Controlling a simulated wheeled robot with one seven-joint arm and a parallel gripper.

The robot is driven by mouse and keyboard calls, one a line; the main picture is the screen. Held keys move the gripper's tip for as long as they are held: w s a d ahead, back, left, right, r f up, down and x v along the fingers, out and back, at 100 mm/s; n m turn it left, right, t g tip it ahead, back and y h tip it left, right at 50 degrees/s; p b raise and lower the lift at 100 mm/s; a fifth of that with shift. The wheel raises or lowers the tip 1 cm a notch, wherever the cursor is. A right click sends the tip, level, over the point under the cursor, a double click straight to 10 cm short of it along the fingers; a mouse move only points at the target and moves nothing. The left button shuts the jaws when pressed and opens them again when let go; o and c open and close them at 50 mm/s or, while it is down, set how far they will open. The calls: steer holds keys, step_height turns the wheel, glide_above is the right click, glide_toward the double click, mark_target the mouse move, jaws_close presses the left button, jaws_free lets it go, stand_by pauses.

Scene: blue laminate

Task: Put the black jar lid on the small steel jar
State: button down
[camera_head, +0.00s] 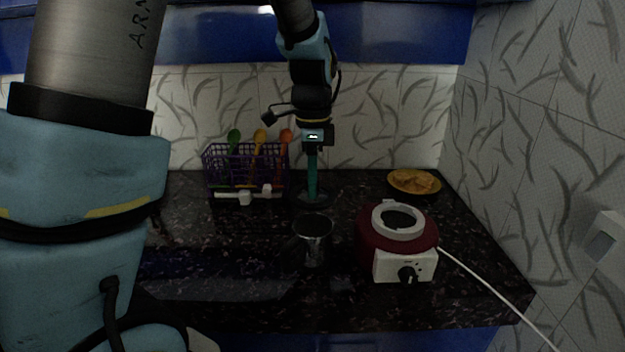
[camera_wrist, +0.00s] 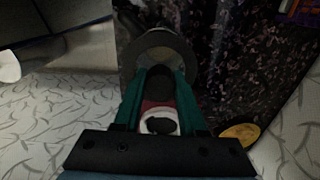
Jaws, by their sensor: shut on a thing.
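The black jar lid (camera_head: 323,199) is a dark flat disc held at the end of my gripper (camera_head: 312,192). In the wrist view, the teal fingers of my gripper (camera_wrist: 160,92) are shut on its dark knob, and the lid (camera_wrist: 132,50) spreads as a round grey-rimmed disc beyond them. The small steel jar (camera_head: 314,245) stands upright on the counter with its open top showing and a dark handle on its left. In the head view the lid is just above the jar's rim with a visible gap. How well they line up in depth is hard to tell.
A red and white electric cooker (camera_head: 405,266) stands right of the jar, its white cord running right. A purple basket (camera_head: 225,170) with several coloured spoons is at the back left. A yellow plate of food (camera_head: 414,182) is at the back right. The front-left counter (camera_head: 215,245) looks clear.

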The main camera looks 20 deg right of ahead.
mark_target(312, 201)
steer(key=shift+f+b, duration=1.65)
steer(key=shift+f, duration=0.75)
steer(key=shift+f, duration=0.15)
steer(key=shift+f+b, duration=0.55)
steer(key=shift+f, duration=0.25)
steer(key=shift+f, duration=0.15)
steer(key=shift+f, duration=0.2)
steer(key=shift+c, duration=2)
jaws_free()
